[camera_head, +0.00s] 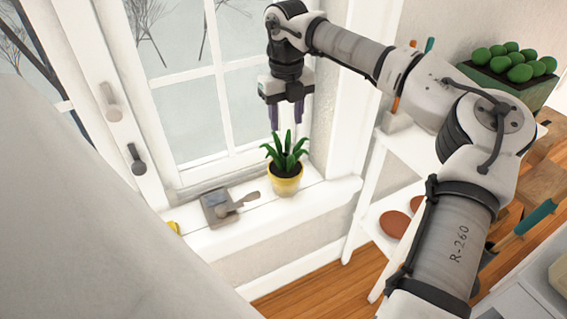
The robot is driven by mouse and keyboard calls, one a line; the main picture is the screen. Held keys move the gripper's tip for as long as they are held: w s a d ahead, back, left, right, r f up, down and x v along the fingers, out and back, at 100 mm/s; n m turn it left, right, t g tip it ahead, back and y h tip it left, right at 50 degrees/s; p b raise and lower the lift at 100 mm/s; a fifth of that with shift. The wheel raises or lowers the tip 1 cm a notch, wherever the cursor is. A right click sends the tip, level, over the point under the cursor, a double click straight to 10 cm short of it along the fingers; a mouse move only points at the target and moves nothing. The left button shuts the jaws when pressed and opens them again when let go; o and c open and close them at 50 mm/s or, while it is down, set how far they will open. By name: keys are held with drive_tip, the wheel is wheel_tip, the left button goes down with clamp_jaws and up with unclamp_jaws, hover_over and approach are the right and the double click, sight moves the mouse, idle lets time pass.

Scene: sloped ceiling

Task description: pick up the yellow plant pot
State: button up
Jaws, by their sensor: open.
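The yellow plant pot (286,185) stands upright on the white windowsill, with a green leafy plant (287,155) and dark soil in it. My gripper (286,125) points down above the plant, its two dark fingers apart and nothing between them. The fingertips are just above or near the top leaves; I cannot tell whether they touch. The pot itself is below the fingers and not gripped.
A grey metal device with a lever (220,207) sits on the windowsill (245,222) left of the pot. The window frame (225,85) rises behind. A white shelf (408,150) stands to the right, with terracotta-coloured dishes (394,224) on it.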

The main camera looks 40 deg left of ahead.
sight(285, 155)
wheel_tip(285, 155, down, 12)
drive_tip(key=shift+b, duration=0.3)
clamp_jaws()
idle(0.4)
drive_tip(key=shift+a+r, duration=0.1)
idle(1.0)
